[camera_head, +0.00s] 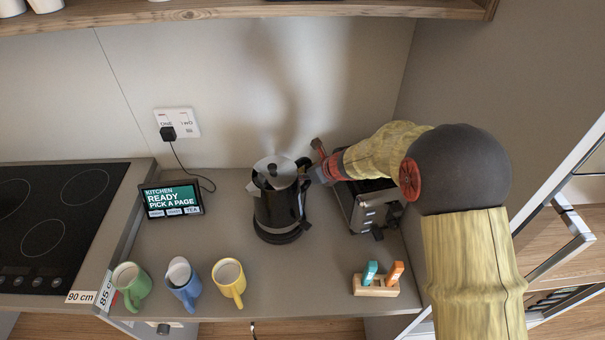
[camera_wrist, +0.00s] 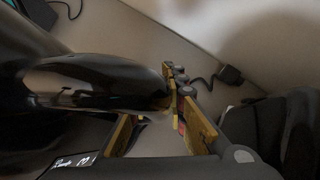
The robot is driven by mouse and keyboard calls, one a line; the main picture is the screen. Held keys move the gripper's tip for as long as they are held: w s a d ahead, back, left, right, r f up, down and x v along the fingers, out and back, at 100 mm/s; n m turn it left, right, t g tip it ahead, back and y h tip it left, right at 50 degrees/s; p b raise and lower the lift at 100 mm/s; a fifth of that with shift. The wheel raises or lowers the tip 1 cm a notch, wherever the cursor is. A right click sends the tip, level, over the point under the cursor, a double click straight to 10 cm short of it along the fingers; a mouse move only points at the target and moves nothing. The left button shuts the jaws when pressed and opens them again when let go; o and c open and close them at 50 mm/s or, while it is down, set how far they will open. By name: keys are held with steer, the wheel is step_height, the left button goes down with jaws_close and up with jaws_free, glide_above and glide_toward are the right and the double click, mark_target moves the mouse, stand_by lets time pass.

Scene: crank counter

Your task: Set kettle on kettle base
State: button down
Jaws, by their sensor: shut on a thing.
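The black kettle (camera_head: 278,208) with a grey lid stands upright near the middle of the counter, its handle towards the right. My gripper (camera_head: 312,172) is shut on the kettle's handle from the upper right. In the wrist view, the glossy black handle (camera_wrist: 110,82) runs between the yellowish fingers. The dark kettle base (camera_head: 284,238) shows as a rim under the kettle. I cannot tell whether the kettle touches it or hangs just above it.
A toaster (camera_head: 362,212) stands close to the right of the kettle, under my arm. Green (camera_head: 130,284), blue (camera_head: 184,287) and yellow (camera_head: 229,281) mugs line the front edge. A display (camera_head: 172,199) stands at left, and a wooden holder (camera_head: 376,286) at front right.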

steer(key=shift+w+f+b, duration=0.1)
steer(key=shift+f+b, duration=0.4)
steer(key=shift+f, duration=0.15)
steer(key=shift+f+b, duration=0.65)
steer(key=shift+b, duration=0.1)
stand_by(1.5)
steer(key=c, duration=2.1)
jaws_free()
steer(key=shift+o, duration=0.6)
steer(key=shift+f, duration=0.1)
steer(key=shift+s+f, duration=0.15)
steer(key=shift+s, duration=0.1)
steer(key=shift+p+v, duration=0.9)
steer(key=shift+v, duration=1.1)
steer(key=p+v, duration=0.3)
steer(key=v, duration=0.4)
